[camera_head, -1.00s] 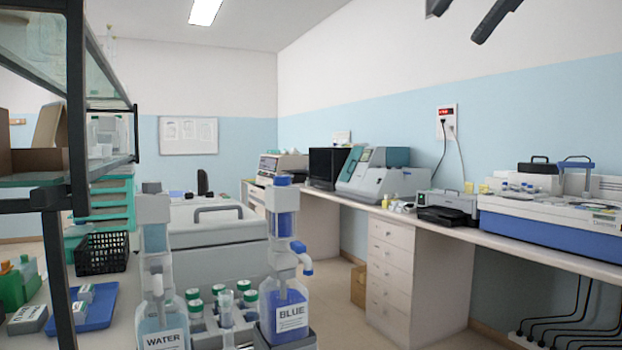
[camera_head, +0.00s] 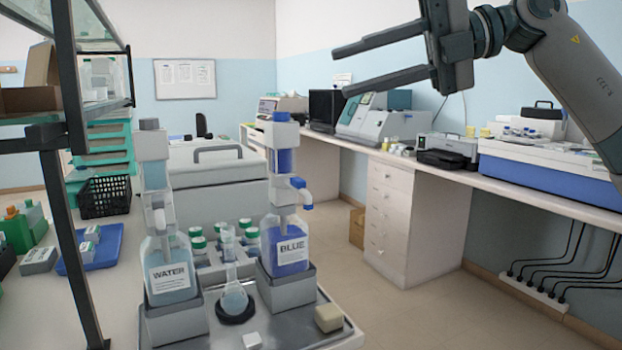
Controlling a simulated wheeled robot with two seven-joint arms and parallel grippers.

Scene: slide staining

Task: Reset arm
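My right gripper (camera_head: 362,64) is raised in the upper right of the head view, its arm coming in from the right edge. Its two dark fingers point left and stand apart with nothing between them. It is in the air, in front of the far bench and wall as seen from here, and touches nothing visible. My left gripper is not in view.
A tray (camera_head: 295,331) in front holds a WATER bottle (camera_head: 170,277), a BLUE bottle (camera_head: 287,248), a flask (camera_head: 234,298) and a beige block (camera_head: 328,318). A shelf frame (camera_head: 70,200) stands left. A blue tray (camera_head: 103,252) lies beside it. Open floor shows at right.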

